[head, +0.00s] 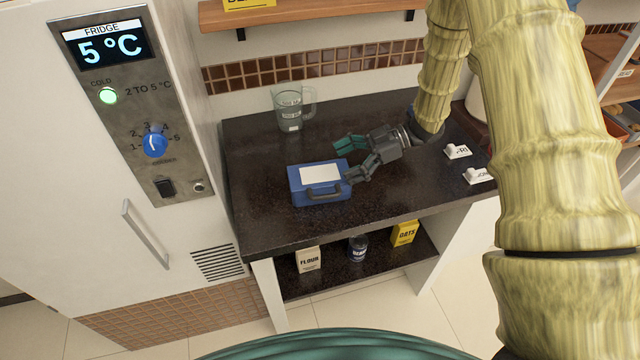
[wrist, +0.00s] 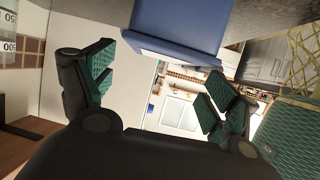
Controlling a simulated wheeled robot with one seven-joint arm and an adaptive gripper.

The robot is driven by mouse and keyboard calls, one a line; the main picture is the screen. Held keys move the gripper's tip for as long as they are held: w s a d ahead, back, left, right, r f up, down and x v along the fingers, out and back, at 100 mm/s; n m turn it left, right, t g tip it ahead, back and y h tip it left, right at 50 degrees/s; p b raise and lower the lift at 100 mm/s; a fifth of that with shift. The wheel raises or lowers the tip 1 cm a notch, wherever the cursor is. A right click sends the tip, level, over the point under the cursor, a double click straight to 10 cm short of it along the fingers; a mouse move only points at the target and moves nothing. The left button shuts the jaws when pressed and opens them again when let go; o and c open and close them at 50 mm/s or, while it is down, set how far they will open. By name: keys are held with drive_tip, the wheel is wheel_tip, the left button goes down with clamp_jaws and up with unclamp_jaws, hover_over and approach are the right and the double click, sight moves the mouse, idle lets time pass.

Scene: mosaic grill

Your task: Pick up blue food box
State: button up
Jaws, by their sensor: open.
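The blue food box (head: 322,193) stands on the dark countertop in the head view, with a white label on its lid and a dark handle on its front. My gripper (head: 345,160) is open, just to the right of the box and close to its right side. One finger reaches behind the box's back right corner and the other is at its front right. In the wrist view the blue box (wrist: 175,30) shows at the top, above and between the open fingers of my gripper (wrist: 155,85). I cannot tell whether a finger touches it.
A clear measuring jug (head: 291,108) stands behind on the counter (head: 265,222). Two white tags (head: 458,151) lie at the right. The fridge (head: 110,180) is close on the left. A shelf below holds flour (head: 308,260), a dark jar (head: 357,248) and oats (head: 404,233).

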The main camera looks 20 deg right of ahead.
sight(320, 174)
drive_tip(key=shift+p+x, duration=0.8)
drive_tip(key=shift+x, duration=0.25)
drive_tip(key=shift+p+x, duration=0.7)
drive_tip(key=shift+x, duration=1.05)
drive_tip(key=shift+s+d, duration=0.1)
drive_tip(key=shift+s, duration=0.05)
drive_tip(key=c, duration=1.3)
